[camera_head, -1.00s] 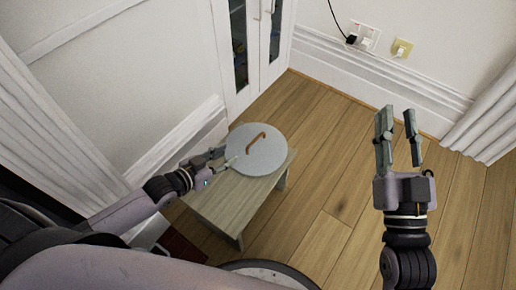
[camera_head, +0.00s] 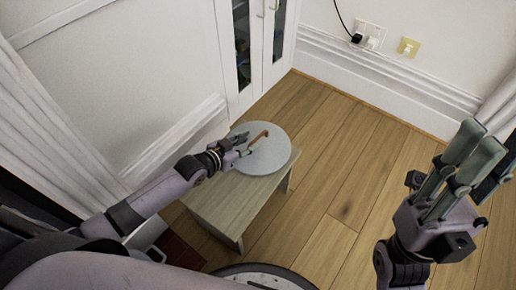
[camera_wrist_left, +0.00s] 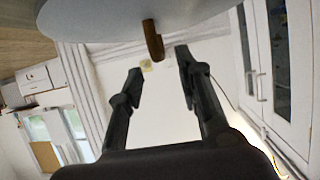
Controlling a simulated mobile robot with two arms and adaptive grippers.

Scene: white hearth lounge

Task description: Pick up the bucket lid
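The bucket lid (camera_head: 270,161) is a round, pale grey disc with a brown, bar-like handle (camera_head: 259,136) on top. It lies on a small wooden table. My left gripper (camera_head: 244,143) is over the lid's left part, close to the handle. In the left wrist view the lid (camera_wrist_left: 120,18) fills the top edge, and its handle (camera_wrist_left: 153,42) lies in line with the gap between the spread fingers of my left gripper (camera_wrist_left: 158,66). Contact with the handle is not visible. My right gripper (camera_head: 480,152) is raised at the right, empty, with its fingers apart.
The small wooden table (camera_head: 222,212) stands near the left wall. A white cabinet with glass doors (camera_head: 258,45) is behind it. Sockets with a black cable (camera_head: 357,38) are on the back wall. The wooden floor (camera_head: 340,180) right of the table is clear.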

